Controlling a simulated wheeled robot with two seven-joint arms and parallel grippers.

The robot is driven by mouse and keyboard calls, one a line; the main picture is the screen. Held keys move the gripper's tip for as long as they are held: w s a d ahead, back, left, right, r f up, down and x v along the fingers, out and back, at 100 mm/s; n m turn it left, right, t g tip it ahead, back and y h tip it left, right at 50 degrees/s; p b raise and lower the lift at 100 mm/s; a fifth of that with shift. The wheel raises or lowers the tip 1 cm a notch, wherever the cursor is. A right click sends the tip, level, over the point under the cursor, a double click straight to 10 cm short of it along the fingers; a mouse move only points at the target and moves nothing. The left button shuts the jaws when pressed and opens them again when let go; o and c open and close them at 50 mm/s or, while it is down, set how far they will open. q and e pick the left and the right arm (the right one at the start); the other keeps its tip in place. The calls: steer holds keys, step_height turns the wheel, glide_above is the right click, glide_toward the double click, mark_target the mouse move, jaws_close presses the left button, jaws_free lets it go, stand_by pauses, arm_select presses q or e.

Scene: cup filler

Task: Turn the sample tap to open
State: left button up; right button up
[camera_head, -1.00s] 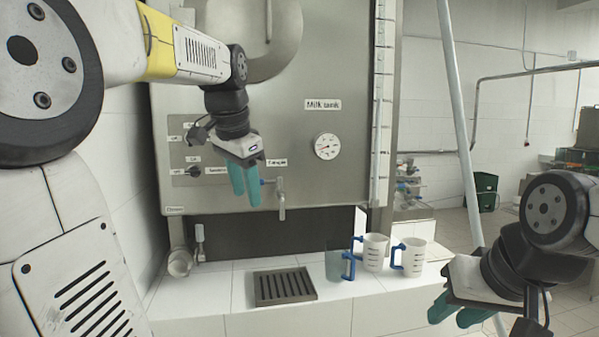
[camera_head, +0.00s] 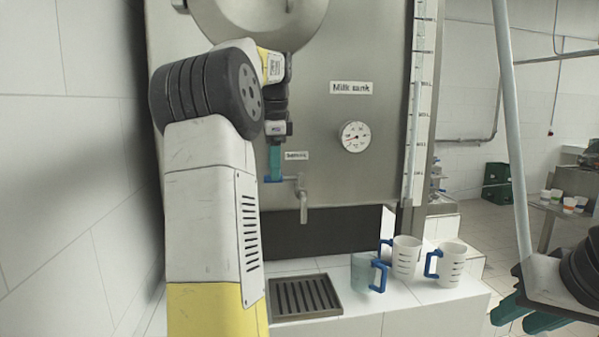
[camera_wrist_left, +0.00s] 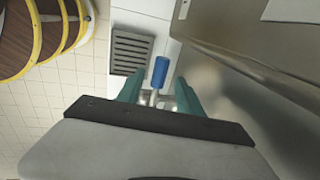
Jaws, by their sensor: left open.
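The sample tap (camera_head: 304,197) sticks out of the steel milk tank's front, its spout pointing down. Its blue handle (camera_head: 273,180) points left in the head view, just at my left gripper's fingertips. My left gripper (camera_head: 275,165) reaches down to it and is open. In the left wrist view the blue handle (camera_wrist_left: 160,72) lies between the two teal fingers (camera_wrist_left: 159,95), with gaps at both sides. My right gripper (camera_head: 526,313) is at the lower right, empty, its fingers apart, away from the tap.
A drain grate (camera_head: 304,297) is set in the white ledge below the tap. A clear jug with a blue handle (camera_head: 368,272) and two white jugs (camera_head: 405,257) (camera_head: 450,263) stand right of it. A pressure gauge (camera_head: 354,137) sits on the tank (camera_head: 330,60).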

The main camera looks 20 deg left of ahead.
arm_select(q)
steer(key=shift+w+f, duration=0.1)
steer(key=shift+f, duration=0.8)
jaws_close()
stand_by(0.8)
